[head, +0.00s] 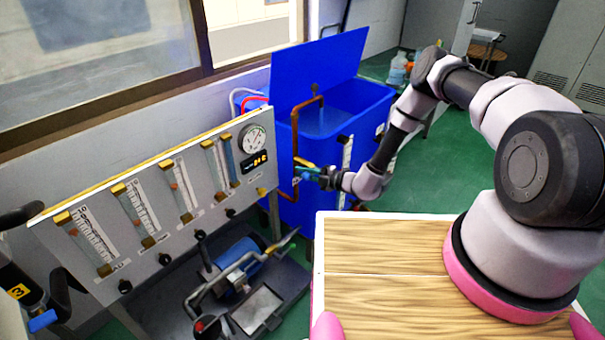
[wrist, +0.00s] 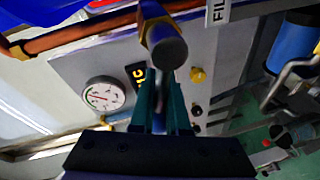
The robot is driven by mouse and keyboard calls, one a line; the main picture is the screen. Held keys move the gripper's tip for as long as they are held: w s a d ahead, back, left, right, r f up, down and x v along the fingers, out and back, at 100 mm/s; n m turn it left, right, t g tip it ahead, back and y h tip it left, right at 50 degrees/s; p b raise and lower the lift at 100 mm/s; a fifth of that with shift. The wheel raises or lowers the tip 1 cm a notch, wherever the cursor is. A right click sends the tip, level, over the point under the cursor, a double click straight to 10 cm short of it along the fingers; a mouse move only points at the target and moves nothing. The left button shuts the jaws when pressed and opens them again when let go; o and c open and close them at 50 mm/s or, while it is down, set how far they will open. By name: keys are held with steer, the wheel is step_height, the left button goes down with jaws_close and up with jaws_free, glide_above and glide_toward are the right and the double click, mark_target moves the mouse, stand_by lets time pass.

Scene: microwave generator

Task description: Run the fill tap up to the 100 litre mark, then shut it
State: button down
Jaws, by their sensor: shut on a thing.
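The blue tank (head: 372,110) stands behind the panel with its lid raised. A copper fill pipe (head: 294,125) runs up its front and over the rim. The brass fill tap (head: 303,162) sits low on that pipe, and its grey round end (wrist: 167,50) shows large in the wrist view. My gripper (head: 308,174) is at the tap, its teal fingers (wrist: 160,112) shut on what seems to be the tap's lever, mostly hidden between them. A white level scale (head: 347,152) is on the tank's front; its marks and the water level are too small to read.
A grey panel (head: 150,240) with flow tubes, a round gauge (head: 253,139) and a lit display (head: 255,161) stands left of the tap. A blue pump (head: 243,262) sits on a dark tray below. A wooden top (head: 380,255) lies in front.

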steer(key=shift+s+a+f+n+h, duration=0.1)
steer(key=shift+s+f+n+h, duration=0.1)
steer(key=shift+f+n, duration=0.4)
steer(key=shift+s+a+f+n+h, duration=0.1)
steer(key=shift+s+f+n+h, duration=0.2)
steer(key=shift+n, duration=0.5)
steer(key=shift+w, duration=0.15)
steer(key=c, duration=0.9)
jaws_free()
steer(key=shift+f, duration=0.1)
steer(key=shift+w+d, duration=0.15)
steer(key=shift+d, duration=0.05)
steer(key=v, duration=1)
steer(key=shift+s+d, duration=0.2)
steer(key=shift+s, duration=0.1)
